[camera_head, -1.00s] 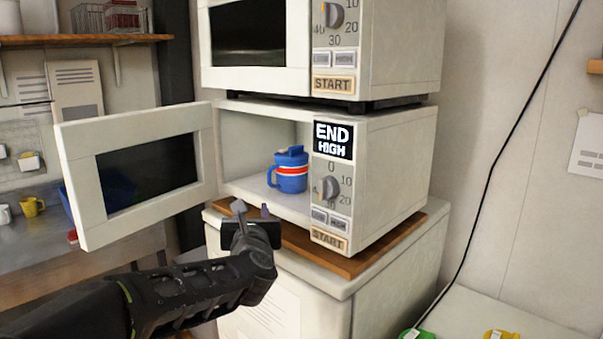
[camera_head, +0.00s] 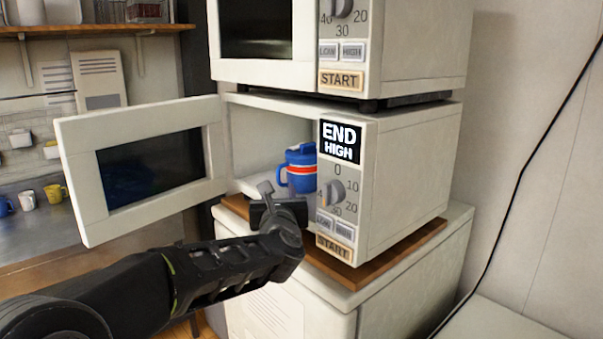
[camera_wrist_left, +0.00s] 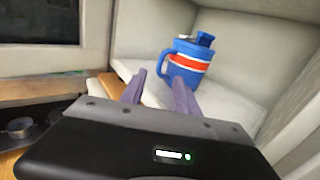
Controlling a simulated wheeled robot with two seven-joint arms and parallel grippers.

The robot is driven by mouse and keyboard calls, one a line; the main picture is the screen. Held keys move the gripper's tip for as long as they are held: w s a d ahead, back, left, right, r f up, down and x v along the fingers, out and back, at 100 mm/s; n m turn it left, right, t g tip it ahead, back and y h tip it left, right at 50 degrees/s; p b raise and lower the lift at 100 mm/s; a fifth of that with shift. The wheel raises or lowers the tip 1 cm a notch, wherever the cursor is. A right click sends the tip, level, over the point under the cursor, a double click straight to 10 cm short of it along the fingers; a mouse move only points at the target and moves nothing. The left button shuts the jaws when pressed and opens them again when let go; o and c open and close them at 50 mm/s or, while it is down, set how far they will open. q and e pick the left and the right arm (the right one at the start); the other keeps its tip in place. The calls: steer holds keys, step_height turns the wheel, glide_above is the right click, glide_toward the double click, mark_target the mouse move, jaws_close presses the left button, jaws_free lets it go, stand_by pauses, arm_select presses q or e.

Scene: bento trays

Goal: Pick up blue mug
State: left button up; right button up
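The blue mug (camera_head: 301,172) stands upright inside the open lower microwave (camera_head: 410,175). It has a red and white band, a blue lid and a handle on its left; the panel hides its right side. The mug also shows in the left wrist view (camera_wrist_left: 188,62), beyond the fingertips. My left gripper (camera_head: 274,191) is at the microwave's opening, in front of and below the mug. In the left wrist view the left gripper (camera_wrist_left: 158,85) has its two fingers apart with nothing between them. My right gripper is not in view.
The microwave door (camera_head: 145,165) hangs open to the left, near my left arm. A second microwave (camera_head: 410,45) is stacked above. The lower one rests on a wooden board (camera_head: 385,265) on a white cabinet. Several small mugs, one yellow (camera_head: 55,194), stand on the far-left counter.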

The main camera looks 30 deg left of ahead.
mark_target(279, 180)
arm_select(q)
steer(key=shift+w+a, duration=0.15)
steer(key=shift+w, duration=0.05)
steer(key=p+x, duration=0.3)
steer(key=x, duration=0.2)
steer(key=shift+r, duration=0.1)
steer(key=shift+w, duration=0.1)
stand_by(0.5)
jaws_close()
